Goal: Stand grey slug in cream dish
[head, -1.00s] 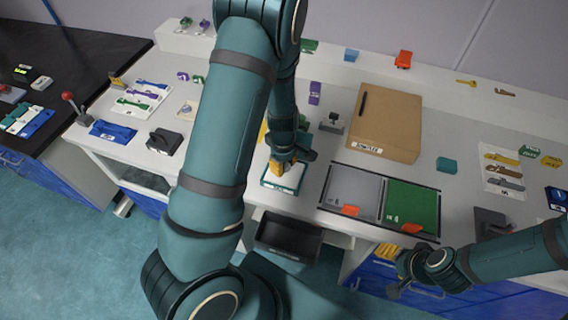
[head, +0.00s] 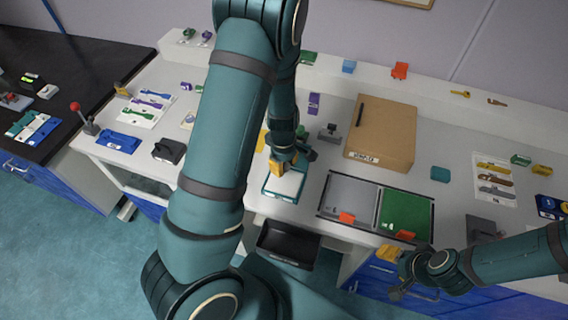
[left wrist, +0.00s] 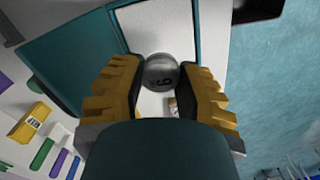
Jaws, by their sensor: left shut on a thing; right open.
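A round grey slug (left wrist: 160,72) with a dark mark on its face sits between the yellow fingers of my left gripper (left wrist: 163,88), which is shut on it. In the head view my left gripper (head: 279,166) is over the back part of a teal-edged stand with a pale top (head: 289,186). The pale top also shows beyond the slug in the left wrist view (left wrist: 158,28). I cannot tell whether the slug touches it, or whether this is the cream dish. My right gripper (head: 389,254) is open and empty near the bench's front edge.
A brown box (head: 385,132) stands behind a tray with grey and green panels (head: 349,191), right of the stand. A black bin (head: 288,244) is below the bench edge. Several small tools lie at left. My left arm hides part of the bench.

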